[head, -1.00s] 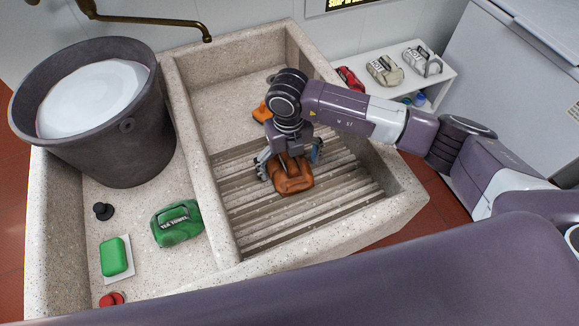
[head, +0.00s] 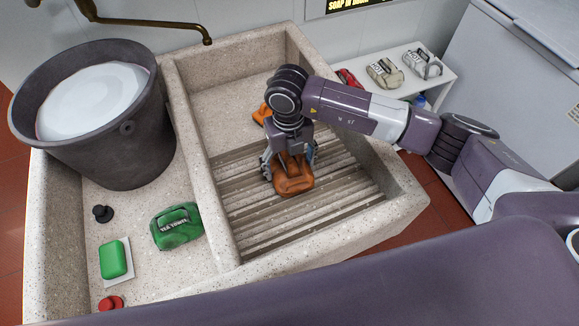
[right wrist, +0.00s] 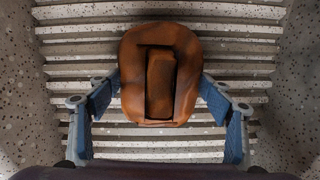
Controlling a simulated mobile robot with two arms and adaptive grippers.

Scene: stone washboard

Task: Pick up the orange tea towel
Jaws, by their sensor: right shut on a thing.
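The orange tea towel (head: 293,183) is a folded brown-orange bundle with a raised band on top. It lies on the ribbed washboard slope (head: 330,195) of the stone sink. My right gripper (head: 289,168) points down over it, shut on it with one finger on each side. In the right wrist view, the towel (right wrist: 187,105) sits between the blue finger pads of the gripper (right wrist: 160,88), and its far part extends beyond the fingertips. My left gripper is not in view.
Another orange item (head: 261,114) lies behind my right wrist, partly hidden. A green tea towel (head: 176,226), green soap (head: 113,258) and a dark bucket (head: 95,130) stand on the left side. Stone walls (head: 215,205) enclose the washboard. A white shelf (head: 437,76) holds other bundles.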

